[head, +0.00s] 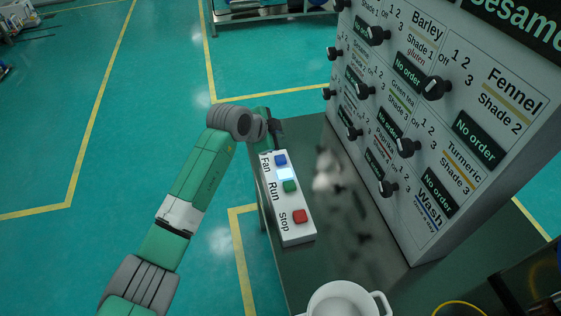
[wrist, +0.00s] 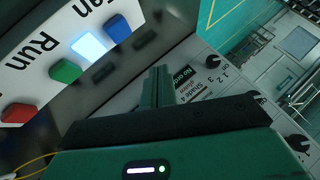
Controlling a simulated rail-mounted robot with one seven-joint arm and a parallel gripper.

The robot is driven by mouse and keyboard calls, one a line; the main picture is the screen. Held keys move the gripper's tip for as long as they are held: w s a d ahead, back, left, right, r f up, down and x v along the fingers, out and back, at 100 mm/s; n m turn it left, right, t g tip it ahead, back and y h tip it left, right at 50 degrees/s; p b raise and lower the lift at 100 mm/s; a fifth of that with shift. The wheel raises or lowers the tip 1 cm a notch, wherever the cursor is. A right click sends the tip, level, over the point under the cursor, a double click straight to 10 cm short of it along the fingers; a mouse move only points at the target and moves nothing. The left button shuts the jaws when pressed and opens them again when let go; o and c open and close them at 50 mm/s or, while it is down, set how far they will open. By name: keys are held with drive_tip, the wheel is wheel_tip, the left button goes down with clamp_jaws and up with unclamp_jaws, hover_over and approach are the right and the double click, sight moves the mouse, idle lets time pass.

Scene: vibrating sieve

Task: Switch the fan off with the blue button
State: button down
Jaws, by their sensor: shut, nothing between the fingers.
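The white control box (head: 291,232) carries the labels Fan, Run and Stop. Its blue button (head: 281,160) is at the far end by the Fan label, and it also shows at the top of the wrist view (wrist: 118,27). A pale lamp (head: 284,174) beside it glows bright, in the wrist view too (wrist: 88,45). My gripper (wrist: 157,73) is shut and empty. In the wrist view its fingers appear below and right of the blue button, apart from it. In the head view the gripper is at the box's far end, its fingertips mostly hidden.
The green button (head: 290,186) and red button (head: 300,216) sit nearer on the same box. A tall panel of black knobs (head: 437,88) stands to the right. A white pot (head: 343,301) is at the near edge. The green floor at left is open.

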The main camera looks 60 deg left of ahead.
drive_tip(key=b, duration=0.3)
hover_over(278, 160)
wheel_tip(278, 160, down, 6)
drive_tip(key=shift+r, duration=0.25)
drive_tip(key=shift+f, duration=0.4)
drive_tip(key=shift+f, duration=0.1)
idle(1.1)
drive_tip(key=shift+f+b, duration=0.3)
drive_tip(key=shift+f, duration=0.5)
idle(0.5)
drive_tip(key=shift+r, duration=0.1)
drive_tip(key=shift+r+p, duration=0.6)
drive_tip(key=shift+r, duration=0.25)
drive_tip(key=shift+r, duration=0.1)
